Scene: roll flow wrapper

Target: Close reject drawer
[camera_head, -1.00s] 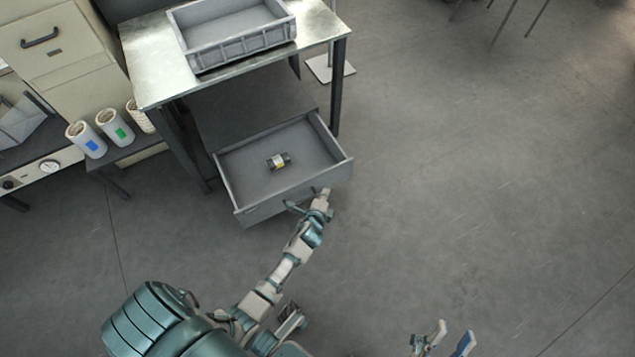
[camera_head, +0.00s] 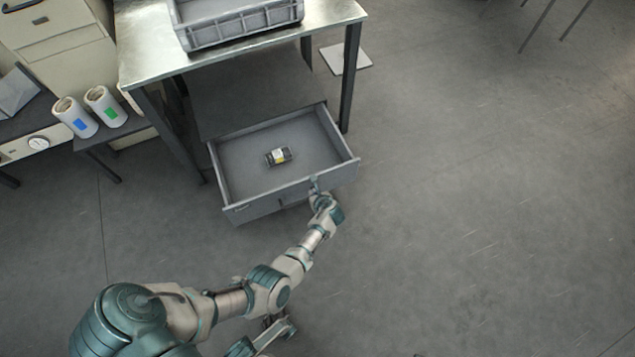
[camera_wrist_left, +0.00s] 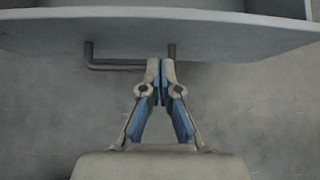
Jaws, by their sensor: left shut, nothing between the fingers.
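The grey reject drawer (camera_head: 240,211) is pulled out below the metal table in the head view. A small dark cylinder with a yellow and white label (camera_head: 278,156) lies inside it. My left gripper (camera_head: 315,184) is at the right part of the drawer's front. In the left wrist view the gripper (camera_wrist_left: 160,66) is shut and empty, its tips by the right end of the bar handle (camera_wrist_left: 115,66) under the front panel (camera_wrist_left: 200,30). I cannot tell whether the tips touch the panel.
The metal table (camera_head: 150,62) bears a grey crate (camera_head: 243,27). Its legs stand at both sides of the drawer. White rolls with blue (camera_head: 75,117) and green (camera_head: 106,106) marks stand on a side shelf at left.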

